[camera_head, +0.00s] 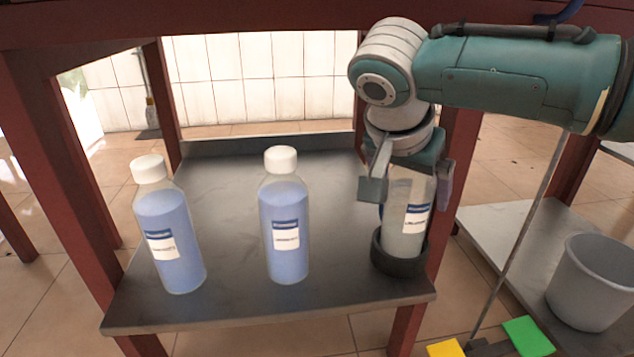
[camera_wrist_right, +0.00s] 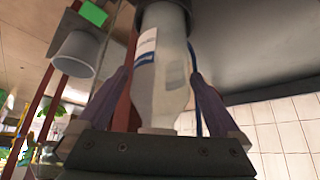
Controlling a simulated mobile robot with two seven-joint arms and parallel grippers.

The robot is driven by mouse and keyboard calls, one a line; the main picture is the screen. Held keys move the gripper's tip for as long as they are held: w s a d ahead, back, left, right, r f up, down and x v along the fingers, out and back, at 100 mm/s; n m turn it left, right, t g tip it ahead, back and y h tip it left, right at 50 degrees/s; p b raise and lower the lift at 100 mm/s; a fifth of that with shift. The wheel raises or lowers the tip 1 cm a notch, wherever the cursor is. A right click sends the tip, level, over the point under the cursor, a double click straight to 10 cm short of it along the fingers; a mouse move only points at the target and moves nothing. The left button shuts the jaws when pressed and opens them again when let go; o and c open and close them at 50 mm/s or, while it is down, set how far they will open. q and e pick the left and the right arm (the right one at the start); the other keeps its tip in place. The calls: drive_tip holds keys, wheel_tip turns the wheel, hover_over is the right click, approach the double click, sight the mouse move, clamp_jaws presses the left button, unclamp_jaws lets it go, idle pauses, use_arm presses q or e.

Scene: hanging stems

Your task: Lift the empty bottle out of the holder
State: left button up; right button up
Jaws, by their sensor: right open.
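The empty bottle (camera_head: 405,222) is clear with a blue-and-white label and stands upright in the dark round holder (camera_head: 398,262) at the table's right front corner. My right gripper (camera_head: 408,190) is over it from above, one finger on each side of the bottle's upper part, jaws open. The gripper hides the bottle's top in the head view. In the right wrist view the bottle (camera_wrist_right: 162,75) lies between the two spread fingers, and the holder's dark rim shows at the top. My left gripper is out of view.
Two blue-filled bottles with white caps stand on the grey table (camera_head: 225,215), one at left (camera_head: 170,240) and one in the middle (camera_head: 284,225). A grey bucket (camera_head: 592,285) stands on a low shelf at right. Red posts frame the table.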

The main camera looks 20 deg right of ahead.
drive_tip(key=c, duration=1.2)
drive_tip(key=shift+r, duration=0.1)
